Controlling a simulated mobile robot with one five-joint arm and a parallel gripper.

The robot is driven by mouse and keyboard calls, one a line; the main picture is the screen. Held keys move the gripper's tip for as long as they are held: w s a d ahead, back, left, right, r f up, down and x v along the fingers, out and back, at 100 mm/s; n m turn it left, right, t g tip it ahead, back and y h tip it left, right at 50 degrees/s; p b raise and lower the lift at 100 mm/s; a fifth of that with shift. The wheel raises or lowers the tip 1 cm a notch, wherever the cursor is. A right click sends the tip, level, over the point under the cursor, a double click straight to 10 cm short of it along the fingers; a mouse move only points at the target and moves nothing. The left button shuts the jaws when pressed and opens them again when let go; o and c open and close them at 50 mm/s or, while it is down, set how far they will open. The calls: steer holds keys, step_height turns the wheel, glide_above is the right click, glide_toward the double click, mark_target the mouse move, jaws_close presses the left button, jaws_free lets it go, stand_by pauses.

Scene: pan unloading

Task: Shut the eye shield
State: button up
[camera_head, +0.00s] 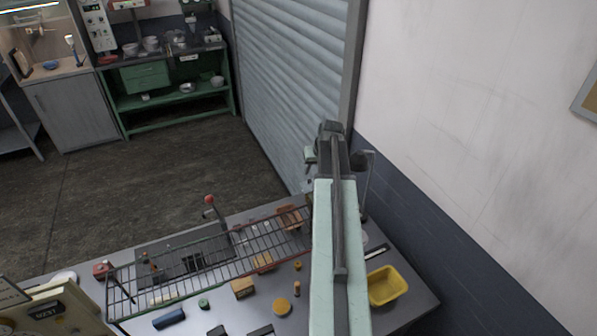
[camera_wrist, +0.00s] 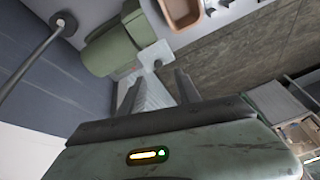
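In the wrist view a green rounded machine (camera_wrist: 115,45) stands on the bench ahead of my gripper. A pale, flat plate (camera_wrist: 155,55) juts from its right side and looks like the eye shield; I cannot tell how far it is open. My gripper (camera_wrist: 158,90) has its two dark fingers spread, with nothing between them, short of the machine and apart from it. In the head view my arm reaches away over the bench, and my gripper (camera_head: 332,130) is at its far end. Only a bit of green (camera_head: 310,155) shows beside it there; my arm hides most of the machine.
A wire rack (camera_head: 215,255) spans the bench (camera_head: 225,318) left of my arm, with several small items around it. A yellow bin (camera_head: 387,285) sits right of my arm. A thin grey rod (camera_head: 367,185) stands near the wall. A brown tray (camera_wrist: 182,12) lies beyond the machine.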

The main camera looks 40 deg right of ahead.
mark_target(310, 181)
steer(key=b+x, duration=0.7)
steer(key=shift+d+f, duration=0.2)
steer(key=shift+f, duration=0.25)
steer(key=shift+s+r, duration=0.1)
steer(key=shift+r, duration=0.05)
